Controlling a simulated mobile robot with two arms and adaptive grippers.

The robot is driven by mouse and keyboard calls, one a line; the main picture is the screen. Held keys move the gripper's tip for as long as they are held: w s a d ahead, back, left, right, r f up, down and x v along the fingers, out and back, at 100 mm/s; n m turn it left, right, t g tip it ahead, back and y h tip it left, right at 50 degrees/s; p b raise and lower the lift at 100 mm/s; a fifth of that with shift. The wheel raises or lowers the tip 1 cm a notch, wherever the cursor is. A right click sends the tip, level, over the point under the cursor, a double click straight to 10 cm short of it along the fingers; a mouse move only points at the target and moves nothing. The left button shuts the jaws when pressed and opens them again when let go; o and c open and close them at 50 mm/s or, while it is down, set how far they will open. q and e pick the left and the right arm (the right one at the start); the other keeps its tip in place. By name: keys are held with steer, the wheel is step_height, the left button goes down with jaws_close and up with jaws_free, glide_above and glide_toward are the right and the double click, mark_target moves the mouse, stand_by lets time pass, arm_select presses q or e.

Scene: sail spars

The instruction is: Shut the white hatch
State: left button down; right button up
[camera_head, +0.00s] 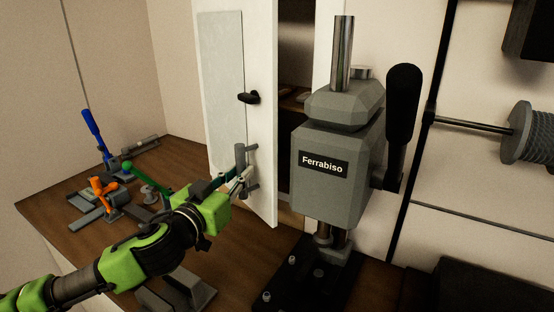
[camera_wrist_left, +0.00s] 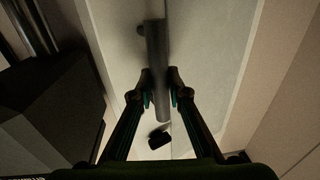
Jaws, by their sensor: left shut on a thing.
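The white hatch (camera_head: 261,62) stands ajar, swung out from its frame, with a dark interior showing in the gap on its right. It has a light grey panel, a black latch knob (camera_head: 248,97) and a grey bar handle (camera_head: 251,160) low down. My left gripper (camera_head: 240,180) is shut on the bar handle. In the left wrist view the gripper's fingers (camera_wrist_left: 158,92) close on both sides of the handle (camera_wrist_left: 156,55), with the hatch face (camera_wrist_left: 205,50) behind it. My right gripper is not in view.
A grey press labelled Ferrabiso (camera_head: 328,190) stands close to the right of the hatch. On the wooden bench (camera_head: 55,215) at left lie toggle clamps with blue (camera_head: 93,127), orange and green handles. A cable spool (camera_head: 530,132) hangs at right.

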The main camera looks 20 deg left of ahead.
mark_target(260, 168)
arm_select(q)
steer(key=shift+w+d+p, duration=0.35)
steer(key=shift+w+p, duration=0.05)
steer(key=shift+w, duration=0.05)
steer(key=w+d, duration=0.1)
steer(key=w+d+p, duration=0.1)
steer(key=w, duration=0.1)
steer(key=shift+w+d+f, duration=0.1)
steer(key=shift+w+d, duration=0.1)
steer(key=shift+w+d+f+p, duration=0.15)
steer(key=shift+w+d+p, duration=0.3)
steer(key=shift+w, duration=0.45)
steer(key=shift+w+d+f, duration=0.1)
steer(key=shift+w+d, duration=0.05)
steer(key=shift+d, duration=0.05)
